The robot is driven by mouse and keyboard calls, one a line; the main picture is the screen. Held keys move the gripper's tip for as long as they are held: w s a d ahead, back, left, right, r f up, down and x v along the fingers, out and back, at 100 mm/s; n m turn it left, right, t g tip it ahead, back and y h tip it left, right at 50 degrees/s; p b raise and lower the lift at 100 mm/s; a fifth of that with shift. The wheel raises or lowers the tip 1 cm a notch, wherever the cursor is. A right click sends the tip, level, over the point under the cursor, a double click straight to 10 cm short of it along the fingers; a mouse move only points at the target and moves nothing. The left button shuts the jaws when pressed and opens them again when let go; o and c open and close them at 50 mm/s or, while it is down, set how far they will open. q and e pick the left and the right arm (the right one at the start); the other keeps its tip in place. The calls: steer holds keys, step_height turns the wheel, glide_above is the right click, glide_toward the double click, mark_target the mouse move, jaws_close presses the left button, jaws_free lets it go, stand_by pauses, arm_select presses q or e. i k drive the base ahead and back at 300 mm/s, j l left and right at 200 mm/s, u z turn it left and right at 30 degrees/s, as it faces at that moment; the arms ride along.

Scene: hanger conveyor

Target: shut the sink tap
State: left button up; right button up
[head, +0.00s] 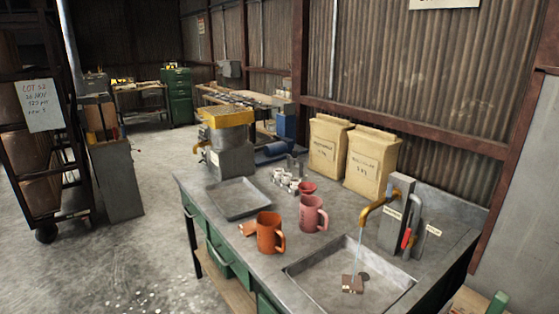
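The sink tap has a brass spout (372,207) that curves out to the left from a grey upright block (396,215). A thin stream of water (358,245) falls from the spout into the grey sink basin (312,283). A red lever (406,238) sits on the right side of the block, slanting close to upright. Small labels are on and beside the block, too small to read. A small brown block (352,284) lies in the basin close to the dark round drain (365,276). Neither of my grippers is in the head view.
On the bench left of the sink stand an orange mug (268,232), a pink mug (311,213), a grey tray (238,198) and small cups (286,180). Two paper sacks (372,160) stand behind. A yellow-topped machine (229,145) stands at the far end. Floor at left is open.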

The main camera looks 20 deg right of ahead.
mark_target(389, 194)
steer(key=z, duration=1.3)
